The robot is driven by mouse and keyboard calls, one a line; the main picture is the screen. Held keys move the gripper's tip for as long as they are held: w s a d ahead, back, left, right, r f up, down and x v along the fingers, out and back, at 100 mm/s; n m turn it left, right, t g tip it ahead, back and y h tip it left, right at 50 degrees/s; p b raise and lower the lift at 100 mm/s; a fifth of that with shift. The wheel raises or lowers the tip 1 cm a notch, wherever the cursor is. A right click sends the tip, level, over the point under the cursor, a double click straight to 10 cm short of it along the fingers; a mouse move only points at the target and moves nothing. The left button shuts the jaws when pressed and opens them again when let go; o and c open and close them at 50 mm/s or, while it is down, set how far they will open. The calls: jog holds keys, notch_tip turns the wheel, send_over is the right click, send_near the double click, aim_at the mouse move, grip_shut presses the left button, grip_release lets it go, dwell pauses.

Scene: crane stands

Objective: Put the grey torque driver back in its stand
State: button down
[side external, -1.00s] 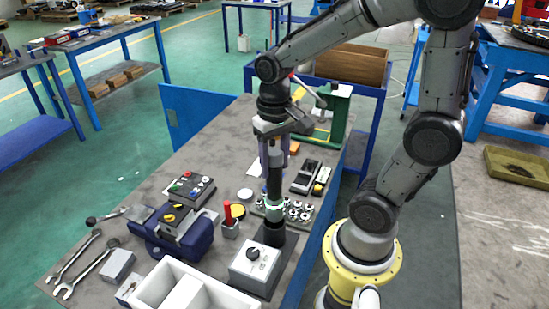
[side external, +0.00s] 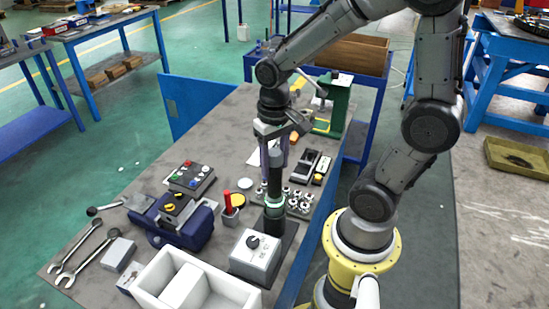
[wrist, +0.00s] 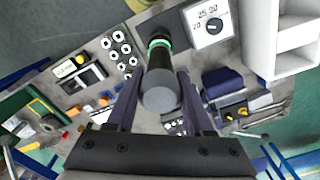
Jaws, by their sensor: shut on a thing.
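The torque driver is a dark upright cylinder with a grey end cap. It shows in the side view (side external: 275,178) and, cap towards the camera, in the wrist view (wrist: 160,95). My gripper (side external: 274,163) is above the stand, its two purple-grey fingers on either side of the driver's upper part; the wrist view also shows the gripper (wrist: 160,100). A pale green ring (side external: 275,201) is around the column below the fingers. The dark stand (side external: 276,228) is directly under the driver. How deep the driver's lower end sits in it is hidden.
A white dial box (side external: 255,253) stands close in front of the stand. A white divided tray (side external: 160,278) is at the front left. A red-handled tool (side external: 228,204) and several metal sockets (side external: 300,198) are close beside the stand. A blue case (side external: 182,228) is farther left.

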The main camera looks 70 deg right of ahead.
aim_at(274, 152)
jog(key=shift+f, duration=0.75)
jog(key=shift+c, duration=1)
grip_release()
jog(key=shift+f, duration=0.15)
jog(key=shift+r, duration=2.6)
